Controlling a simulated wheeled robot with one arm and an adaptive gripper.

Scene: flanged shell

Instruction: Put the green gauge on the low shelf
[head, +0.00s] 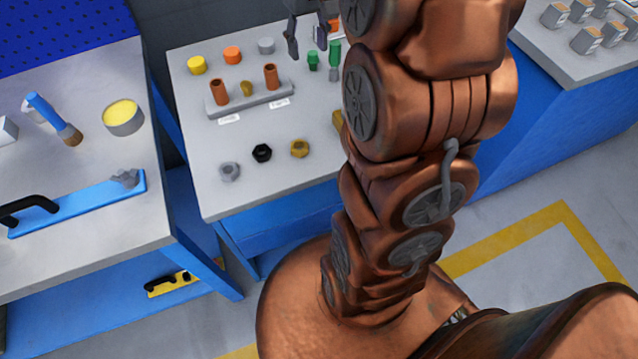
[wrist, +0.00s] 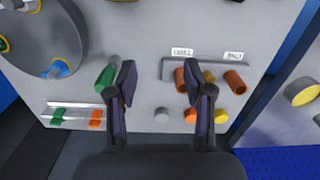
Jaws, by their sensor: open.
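The green gauge (head: 335,52) has a green handle and a grey end, and lies on the grey top of the middle bench beside my arm. In the wrist view the gauge (wrist: 105,78) is just left of my left finger, outside the jaws. My gripper (head: 306,42) is open and empty above the bench; the wrist view shows bare bench top between its fingers (wrist: 160,75). A smaller green piece (head: 313,60) stands left of the gauge in the head view. A low blue shelf (head: 85,318) shows under the left bench.
A grey block (head: 250,105) with brown cylinders stands near the gripper. Yellow, orange and grey caps (head: 232,55) and several nuts (head: 262,153) are on the same bench. A yellow item with a black handle (head: 172,284) lies on the low shelf. The wrist view shows a large grey disc (wrist: 50,35).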

